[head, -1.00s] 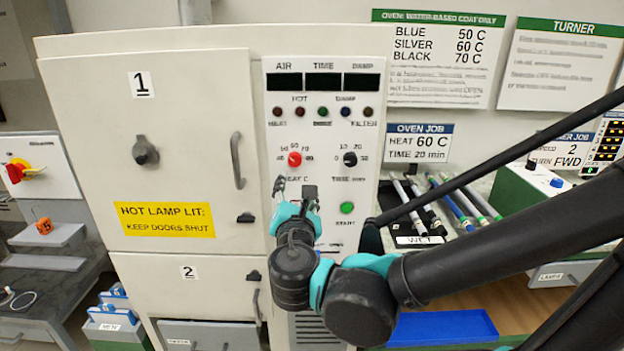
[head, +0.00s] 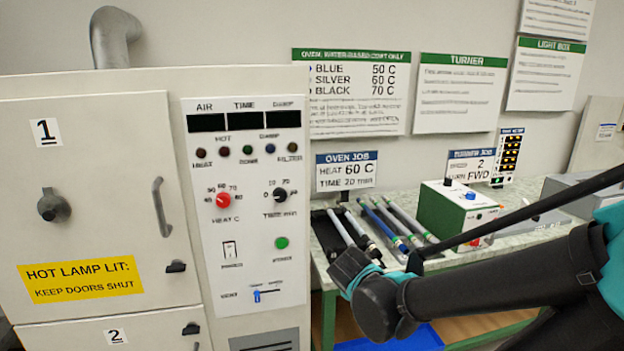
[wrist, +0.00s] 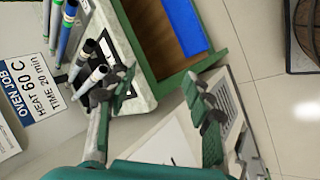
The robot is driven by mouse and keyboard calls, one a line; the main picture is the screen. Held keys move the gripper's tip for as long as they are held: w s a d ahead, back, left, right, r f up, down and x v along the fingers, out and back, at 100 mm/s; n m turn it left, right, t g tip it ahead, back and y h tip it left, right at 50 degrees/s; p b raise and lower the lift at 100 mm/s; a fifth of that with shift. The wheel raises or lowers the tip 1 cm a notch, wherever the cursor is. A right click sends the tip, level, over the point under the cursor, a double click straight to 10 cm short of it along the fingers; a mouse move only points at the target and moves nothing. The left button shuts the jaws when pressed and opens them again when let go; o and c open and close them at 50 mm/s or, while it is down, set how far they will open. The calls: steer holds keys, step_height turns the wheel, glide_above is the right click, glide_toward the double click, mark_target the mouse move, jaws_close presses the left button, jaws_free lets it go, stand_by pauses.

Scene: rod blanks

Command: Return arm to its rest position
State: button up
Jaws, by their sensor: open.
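My arm reaches in from the right edge of the head view, its wrist in front of the bench's left end. My gripper (wrist: 160,84) is open and empty in the wrist view, its two fingers well apart. In the head view its fingers are mostly hidden by the wrist links. It is right of the oven control panel (head: 245,180) and appears apart from it. In the wrist view, dark rod ends overlap the left finger's outline; I cannot tell whether they touch.
The cream oven (head: 90,230) has shut doors. Several rods (head: 385,225) lie on the bench, with a green-and-white turner box (head: 455,208) beyond. A blue tray (head: 425,340) lies below. Bare floor (wrist: 270,60) shows at the right of the wrist view.

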steer(key=s+d+f+m+g+y, duration=0.3)
steer(key=s+d+f+m, duration=0.2)
steer(key=m, duration=0.6)
steer(key=shift+s+d+f+m, duration=0.15)
steer(key=shift+s+f+m, duration=0.15)
steer(key=shift+s+f, duration=0.35)
steer(key=shift+s+r, duration=0.1)
steer(key=shift+r, duration=0.05)
